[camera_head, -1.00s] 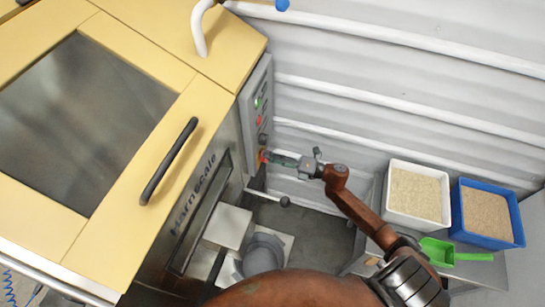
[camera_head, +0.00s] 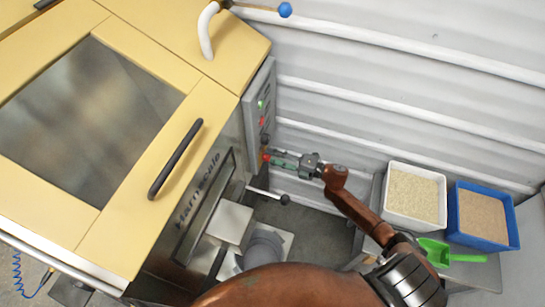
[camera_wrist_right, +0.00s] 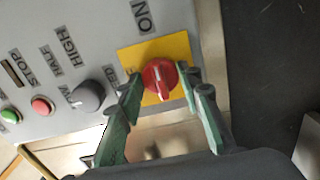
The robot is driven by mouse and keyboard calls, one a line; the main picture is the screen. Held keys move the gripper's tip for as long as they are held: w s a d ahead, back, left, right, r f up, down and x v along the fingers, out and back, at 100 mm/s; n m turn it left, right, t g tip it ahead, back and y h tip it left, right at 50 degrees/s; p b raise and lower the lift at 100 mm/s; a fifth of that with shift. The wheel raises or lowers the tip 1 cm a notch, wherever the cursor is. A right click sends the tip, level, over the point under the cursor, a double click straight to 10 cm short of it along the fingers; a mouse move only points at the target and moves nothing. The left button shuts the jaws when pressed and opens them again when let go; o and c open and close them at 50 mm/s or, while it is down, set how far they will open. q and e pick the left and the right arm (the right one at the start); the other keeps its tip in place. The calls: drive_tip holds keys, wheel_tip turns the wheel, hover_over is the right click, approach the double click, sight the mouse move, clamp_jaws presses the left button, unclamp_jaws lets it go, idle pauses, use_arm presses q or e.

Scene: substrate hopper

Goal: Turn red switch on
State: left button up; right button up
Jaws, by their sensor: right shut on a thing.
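The red switch (camera_wrist_right: 160,78) is a round knob on a yellow square plate on the grey control panel. The word ON is printed above it in the right wrist view, and its pale marker line points down, away from that word. In the head view the switch (camera_head: 265,156) is small, low on the panel's side. My right gripper (camera_wrist_right: 163,84) is shut on the switch, with one green finger on each side of it. In the head view this gripper (camera_head: 274,158) reaches the panel from the right. My left gripper is not in view.
The panel (camera_wrist_right: 75,55) also has a dark knob (camera_wrist_right: 88,96), a red button (camera_wrist_right: 42,106) and a green button (camera_wrist_right: 10,115). The yellow hopper machine (camera_head: 150,225) stands left. A white bin (camera_head: 414,222), a blue bin (camera_head: 484,242) and a green scoop (camera_head: 435,250) are at right.

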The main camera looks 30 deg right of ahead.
drive_tip(key=o, duration=1.1)
drive_tip(key=shift+o, duration=0.2)
drive_tip(key=v, duration=0.7)
drive_tip(key=shift+s+d, duration=0.2)
drive_tip(key=shift+s, duration=0.05)
drive_tip(key=shift+f, duration=0.1)
